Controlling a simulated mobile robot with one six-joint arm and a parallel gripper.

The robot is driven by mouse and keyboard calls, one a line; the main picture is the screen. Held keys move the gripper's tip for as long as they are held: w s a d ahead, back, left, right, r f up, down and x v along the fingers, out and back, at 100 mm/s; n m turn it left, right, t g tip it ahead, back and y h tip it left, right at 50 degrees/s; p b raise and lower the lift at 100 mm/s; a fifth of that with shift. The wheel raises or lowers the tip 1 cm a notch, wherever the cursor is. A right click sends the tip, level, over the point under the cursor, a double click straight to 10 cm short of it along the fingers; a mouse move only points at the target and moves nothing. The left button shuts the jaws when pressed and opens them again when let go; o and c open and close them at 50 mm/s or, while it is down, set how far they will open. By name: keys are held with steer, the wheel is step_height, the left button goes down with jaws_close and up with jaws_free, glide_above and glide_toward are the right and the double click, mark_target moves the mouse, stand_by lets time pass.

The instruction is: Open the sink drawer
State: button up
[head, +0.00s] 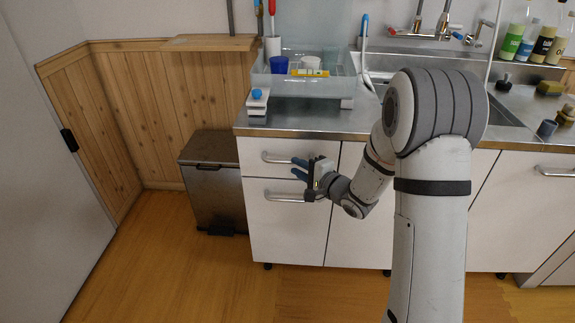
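The sink cabinet has two white drawers at its left end. The upper drawer (258,177) has a curved metal handle (277,157) near its top. The lower drawer (285,235) has a similar handle (280,198). Both drawers are closed. My gripper (297,167) is in front of the drawers, pointing left, at the right ends of the handles.
A dark metal bin (212,180) stands just left of the drawers. On the steel counter (320,123) sits a clear tub (305,85) with blue and white cups. Bottles (515,40) stand at the back right. The wooden floor (180,270) in front is clear.

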mark_target(290, 163)
steer(key=x, duration=0.5)
steer(key=shift+w+b, duration=0.1)
steer(key=shift+b, duration=0.2)
jaws_close()
